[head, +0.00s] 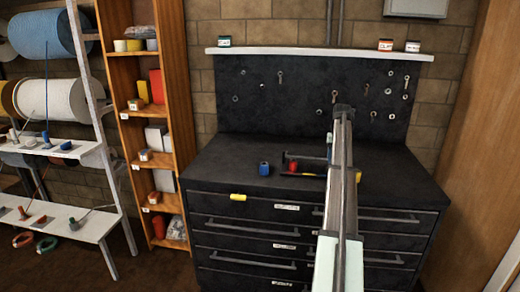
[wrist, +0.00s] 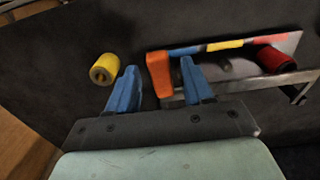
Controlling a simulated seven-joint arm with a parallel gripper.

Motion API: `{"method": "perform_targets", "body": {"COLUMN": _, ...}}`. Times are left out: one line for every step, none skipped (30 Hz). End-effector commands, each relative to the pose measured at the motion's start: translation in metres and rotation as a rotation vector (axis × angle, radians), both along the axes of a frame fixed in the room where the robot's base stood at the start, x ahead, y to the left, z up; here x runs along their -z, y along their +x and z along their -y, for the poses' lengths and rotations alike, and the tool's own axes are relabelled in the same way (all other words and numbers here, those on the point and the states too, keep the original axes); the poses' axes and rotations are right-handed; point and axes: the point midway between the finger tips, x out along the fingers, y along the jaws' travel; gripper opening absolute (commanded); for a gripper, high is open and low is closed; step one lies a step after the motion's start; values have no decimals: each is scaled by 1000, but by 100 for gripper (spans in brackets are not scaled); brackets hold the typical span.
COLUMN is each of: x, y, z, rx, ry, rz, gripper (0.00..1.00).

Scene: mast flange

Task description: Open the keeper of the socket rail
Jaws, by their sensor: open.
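The socket rail (wrist: 225,46) lies on the dark bench top, with a strip of blue, yellow and red marks along it. It also shows in the head view (head: 305,175), partly hidden behind my arm. An orange block at its end, which looks like the keeper (wrist: 159,74), stands across the rail's end. A red socket (wrist: 272,59) sits at the rail's other end.
A loose yellow socket (wrist: 104,69) lies left of the fingers in the wrist view. A blue socket (head: 264,169) stands on the bench and a yellow piece (head: 238,197) lies at its front edge. A dark pegboard (head: 310,95) rises behind. The bench's left part is mostly clear.

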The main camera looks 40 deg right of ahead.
Motion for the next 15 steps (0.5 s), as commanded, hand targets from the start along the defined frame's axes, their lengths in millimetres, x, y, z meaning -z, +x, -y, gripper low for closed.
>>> {"method": "perform_targets", "body": {"x": -8, "y": 1, "z": 1, "rx": 0, "ry": -1, "rz": 1, "gripper": 51}}
{"method": "perform_targets", "body": {"x": -12, "y": 1, "z": 1, "rx": 0, "ry": -1, "rz": 1, "gripper": 51}}
{"method": "perform_targets", "body": {"x": -18, "y": 1, "z": 1, "rx": 0, "ry": -1, "rz": 1, "gripper": 51}}
{"method": "perform_targets", "body": {"x": -22, "y": 1, "z": 1, "rx": 0, "ry": 0, "rz": 0, "gripper": 51}}
{"method": "perform_targets", "body": {"x": -26, "y": 1, "z": 1, "rx": 0, "ry": 0, "rz": 0, "gripper": 51}}
{"method": "perform_targets", "body": {"x": -32, "y": 1, "z": 1, "rx": 0, "ry": 0, "rz": 0, "gripper": 51}}
{"method": "perform_targets", "body": {"x": -37, "y": 1, "z": 1, "rx": 0, "ry": 0, "rz": 0, "gripper": 51}}
{"method": "perform_targets", "body": {"x": -42, "y": 1, "z": 1, "rx": 0, "ry": -1, "rz": 1, "gripper": 51}}
{"method": "perform_targets", "body": {"x": -49, "y": 1, "z": 1, "rx": 0, "ry": -1, "rz": 1, "gripper": 51}}
{"method": "perform_targets", "body": {"x": -53, "y": 1, "z": 1, "rx": 0, "ry": 0, "rz": 0, "gripper": 51}}
{"method": "perform_targets", "body": {"x": -58, "y": 1, "z": 1, "rx": 0, "ry": 0, "rz": 0, "gripper": 51}}
{"method": "perform_targets", "body": {"x": -64, "y": 1, "z": 1, "rx": 0, "ry": 0, "rz": 0, "gripper": 51}}
{"method": "perform_targets", "body": {"x": -69, "y": 1, "z": 1, "rx": 0, "ry": 0, "rz": 0, "gripper": 51}}
{"method": "perform_targets", "body": {"x": -74, "y": 1, "z": 1, "rx": 0, "ry": 0, "rz": 0, "gripper": 51}}
{"method": "perform_targets", "body": {"x": -81, "y": 1, "z": 1, "rx": 0, "ry": 0, "rz": 0, "gripper": 51}}
